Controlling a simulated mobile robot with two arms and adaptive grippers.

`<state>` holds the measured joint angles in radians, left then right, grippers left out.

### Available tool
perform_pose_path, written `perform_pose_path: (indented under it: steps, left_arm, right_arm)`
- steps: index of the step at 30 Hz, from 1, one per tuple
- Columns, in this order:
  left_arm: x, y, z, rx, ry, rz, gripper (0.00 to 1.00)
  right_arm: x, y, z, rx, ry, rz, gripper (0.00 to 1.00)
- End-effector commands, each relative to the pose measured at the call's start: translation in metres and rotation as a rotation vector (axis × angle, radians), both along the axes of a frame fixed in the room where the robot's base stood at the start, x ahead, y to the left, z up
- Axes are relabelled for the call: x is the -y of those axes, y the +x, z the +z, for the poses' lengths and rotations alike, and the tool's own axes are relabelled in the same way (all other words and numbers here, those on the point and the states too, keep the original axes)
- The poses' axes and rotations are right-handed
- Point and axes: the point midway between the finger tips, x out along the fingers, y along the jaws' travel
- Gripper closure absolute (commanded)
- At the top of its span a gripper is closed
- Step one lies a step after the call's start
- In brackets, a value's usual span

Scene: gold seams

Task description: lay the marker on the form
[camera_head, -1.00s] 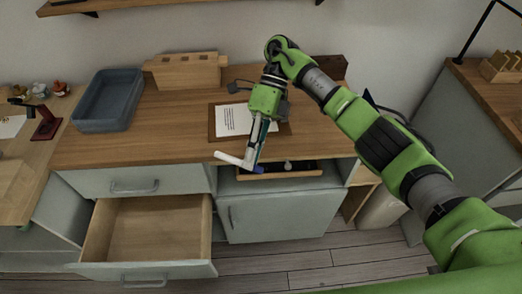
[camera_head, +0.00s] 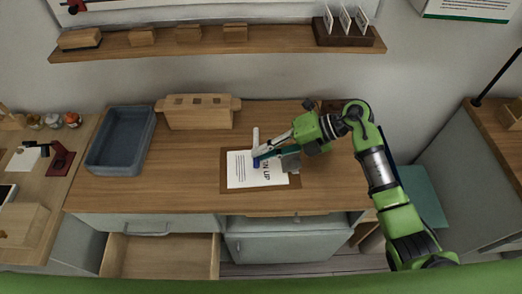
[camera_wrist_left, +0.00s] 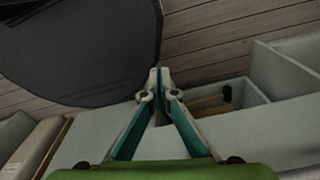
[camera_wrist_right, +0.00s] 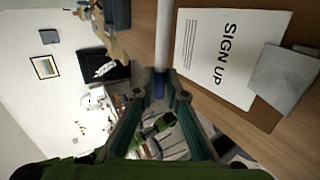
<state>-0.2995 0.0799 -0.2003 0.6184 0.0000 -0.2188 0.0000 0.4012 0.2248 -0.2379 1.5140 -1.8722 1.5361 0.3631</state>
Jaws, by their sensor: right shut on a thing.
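The marker (camera_head: 255,138), white with a blue end, is held in my right gripper (camera_head: 258,158). In the right wrist view the marker (camera_wrist_right: 164,35) stands out from between the fingertips, beside the form (camera_wrist_right: 215,75). It looks held above the sheet; the exact gap cannot be told. My left gripper (camera_wrist_left: 160,78) shows only in its wrist view, fingertips together and empty.
A grey flat piece (camera_wrist_right: 285,75) is at the board's heading end. A blue-grey tray (camera_head: 121,140) and a wooden block rack (camera_head: 198,112) stand left and behind. An open drawer (camera_head: 160,255) is below the counter. The countertop (camera_head: 180,185) left of the form is clear.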

Motion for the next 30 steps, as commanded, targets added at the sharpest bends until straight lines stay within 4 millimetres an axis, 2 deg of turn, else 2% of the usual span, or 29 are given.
perform_pose_path:
  steps: [30]
  left_arm:
    - [0.001,0.000,-0.067,0.000,0.000,0.000,1.00]
  right_arm:
    - [-0.001,-0.001,-0.081,0.000,-0.001,0.005,0.98]
